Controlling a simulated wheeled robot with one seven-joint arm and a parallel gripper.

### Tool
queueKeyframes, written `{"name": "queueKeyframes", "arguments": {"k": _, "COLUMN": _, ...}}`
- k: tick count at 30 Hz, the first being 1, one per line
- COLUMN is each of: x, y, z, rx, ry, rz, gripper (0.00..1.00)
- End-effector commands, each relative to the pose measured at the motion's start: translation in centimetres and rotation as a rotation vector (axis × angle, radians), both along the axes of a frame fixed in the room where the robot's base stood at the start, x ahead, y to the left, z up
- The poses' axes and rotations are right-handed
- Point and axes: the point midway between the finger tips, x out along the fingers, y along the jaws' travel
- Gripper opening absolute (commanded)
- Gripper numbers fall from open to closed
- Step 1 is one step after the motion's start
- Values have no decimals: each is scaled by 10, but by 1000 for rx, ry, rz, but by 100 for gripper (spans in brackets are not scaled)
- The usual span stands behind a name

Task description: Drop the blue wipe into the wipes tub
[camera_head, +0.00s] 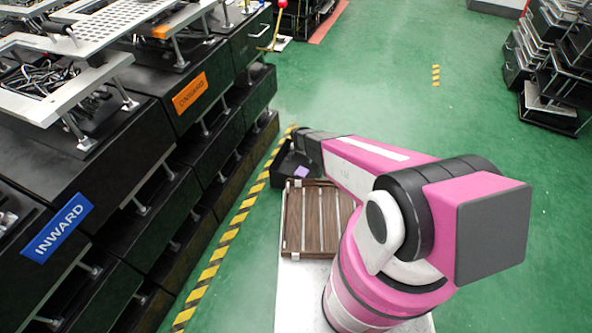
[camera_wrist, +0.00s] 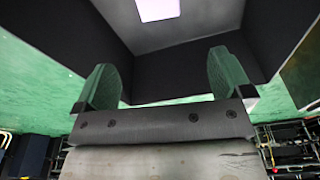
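The black, open-topped box that looks like the wipes tub (camera_head: 279,176) stands beyond the slatted wooden tray in the head view. A small flat lavender patch, which looks like the blue wipe (camera_head: 301,172), lies inside it. In the wrist view the patch is a pale, washed-out square (camera_wrist: 158,9) on the tub's grey floor, and the tub's dark walls (camera_wrist: 190,75) surround it. My gripper (camera_wrist: 161,60) is over the tub. Its two green-padded fingers are apart, with nothing visible between them, and clear of the patch. In the head view the fingers cannot be made out.
The slatted wooden tray (camera_head: 294,222) lies on a white surface in front of the tub. Black racks with INWARD (camera_head: 58,228) and ONWARD (camera_head: 190,93) signs fill the left side. Yellow-black floor tape (camera_head: 222,248) runs beside them.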

Motion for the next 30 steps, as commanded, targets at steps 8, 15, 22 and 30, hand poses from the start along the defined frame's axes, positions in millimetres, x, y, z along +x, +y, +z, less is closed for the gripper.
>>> {"name": "queueKeyframes", "arguments": {"k": 8, "x": -1, "y": 0, "z": 6, "rx": 0, "ry": 0, "rz": 0, "gripper": 97}}
{"name": "queueKeyframes", "arguments": {"k": 15, "x": -7, "y": 2, "z": 35, "rx": 0, "ry": -1, "rz": 0, "gripper": 97}}
{"name": "queueKeyframes", "arguments": {"k": 22, "x": -13, "y": 6, "z": 79, "rx": 1, "ry": -2, "rz": 0, "gripper": 97}}
{"name": "queueKeyframes", "arguments": {"k": 30, "x": -15, "y": 8, "z": 107, "rx": 1, "ry": 0, "rz": 0, "gripper": 97}}
